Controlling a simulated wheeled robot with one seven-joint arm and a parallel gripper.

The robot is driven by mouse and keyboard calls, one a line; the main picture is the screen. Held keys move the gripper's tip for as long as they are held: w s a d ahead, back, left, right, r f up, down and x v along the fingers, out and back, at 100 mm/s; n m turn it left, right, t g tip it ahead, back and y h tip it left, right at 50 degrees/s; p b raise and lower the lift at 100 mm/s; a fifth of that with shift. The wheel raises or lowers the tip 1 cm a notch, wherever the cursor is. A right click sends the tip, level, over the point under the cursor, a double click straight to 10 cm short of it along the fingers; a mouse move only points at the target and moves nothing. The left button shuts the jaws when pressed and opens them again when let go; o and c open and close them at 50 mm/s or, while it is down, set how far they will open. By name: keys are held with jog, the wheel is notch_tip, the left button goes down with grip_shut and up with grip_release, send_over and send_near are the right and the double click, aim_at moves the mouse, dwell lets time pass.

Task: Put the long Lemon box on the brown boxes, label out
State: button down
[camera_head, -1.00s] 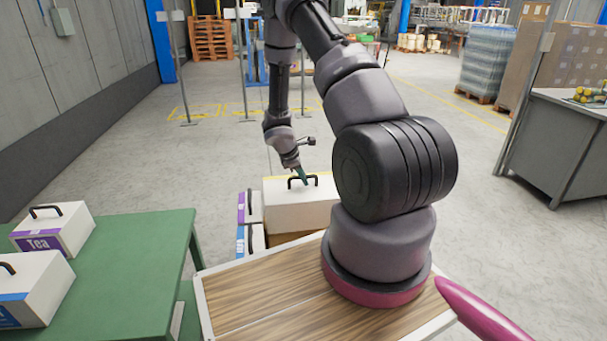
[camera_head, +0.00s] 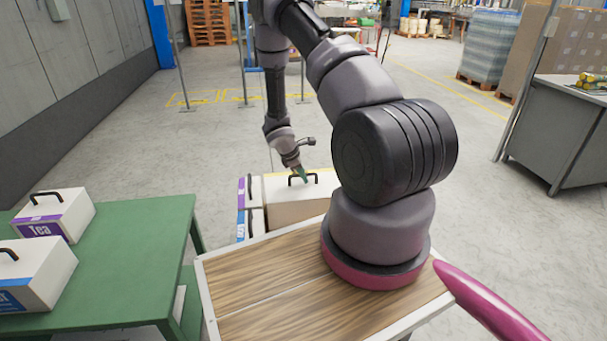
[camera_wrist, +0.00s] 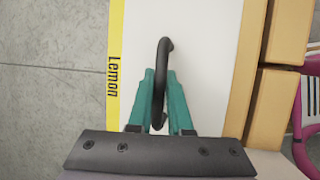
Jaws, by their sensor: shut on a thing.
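The long Lemon box (camera_head: 283,190) is white with a black handle on top and a yellow label band along its far side in the head view. In the wrist view the Lemon box (camera_wrist: 205,60) shows its yellow band with the word Lemon at the left. My gripper (camera_head: 303,177) is shut on the black handle; the wrist view shows its green fingers (camera_wrist: 160,95) on either side of it. Brown boxes (camera_wrist: 283,60) show along the right edge of the Lemon box, apparently lower. I cannot tell whether the Lemon box rests on them.
White boxes with purple and blue labels (camera_head: 242,208) stand just left of the Lemon box. A green table (camera_head: 130,260) at left holds a white Tea box (camera_head: 65,208) and a blue-labelled box (camera_head: 45,268). Open grey floor (camera_head: 215,135) lies beyond the Lemon box.

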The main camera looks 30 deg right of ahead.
jog(key=shift+f, duration=0.3)
dwell(0.6)
jog(key=c, duration=0.8)
grip_release()
jog(key=shift+o, duration=0.2)
